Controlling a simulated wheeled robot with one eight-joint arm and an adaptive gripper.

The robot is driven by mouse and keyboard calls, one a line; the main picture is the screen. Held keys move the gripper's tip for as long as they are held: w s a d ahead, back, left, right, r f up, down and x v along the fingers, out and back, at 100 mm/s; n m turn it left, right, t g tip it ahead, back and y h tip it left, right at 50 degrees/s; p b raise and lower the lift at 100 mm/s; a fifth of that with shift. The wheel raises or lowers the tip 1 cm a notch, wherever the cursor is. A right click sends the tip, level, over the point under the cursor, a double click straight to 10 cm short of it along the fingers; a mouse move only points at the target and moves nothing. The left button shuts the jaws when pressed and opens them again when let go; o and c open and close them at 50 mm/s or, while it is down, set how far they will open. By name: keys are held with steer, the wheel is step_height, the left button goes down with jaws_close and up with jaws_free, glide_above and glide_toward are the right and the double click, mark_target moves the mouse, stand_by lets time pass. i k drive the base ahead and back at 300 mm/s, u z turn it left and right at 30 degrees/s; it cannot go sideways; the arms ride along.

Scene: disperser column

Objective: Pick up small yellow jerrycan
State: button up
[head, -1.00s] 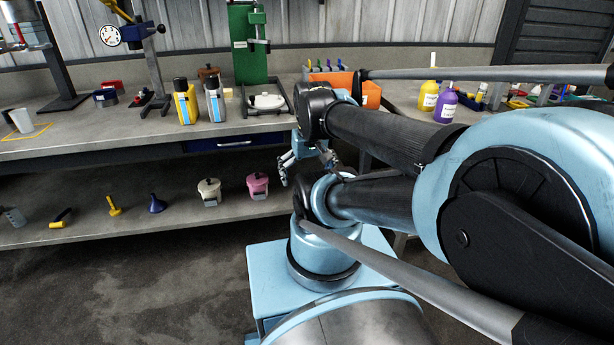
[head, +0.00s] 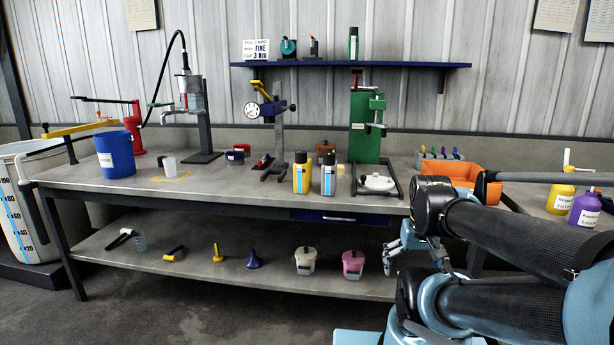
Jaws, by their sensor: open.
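The small yellow jerrycan (head: 301,176) stands upright on the bench top in the head view. It has a black cap and a blue-and-white strip down its front. My gripper (head: 413,258) is open and empty, right of and lower than the yellow jerrycan in the picture, in front of the bench. It is well apart from both jerrycans. Part of my gripper is hidden by my own arm.
A gauge stand (head: 272,130) is left of the jerrycans. A round white dish (head: 377,183) in a dark frame and a green press (head: 364,130) are right. An orange bin (head: 462,180) stands farther right. The lower shelf (head: 210,270) holds pink and cream pots and funnels.

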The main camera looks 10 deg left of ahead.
mark_target(302, 173)
steer(key=u, duration=0.25)
steer(key=k, duration=0.6)
steer(key=u, duration=0.6)
steer(key=k, duration=0.65)
steer(key=u, duration=0.4)
steer(key=i, duration=1)
steer(key=u, duration=0.35)
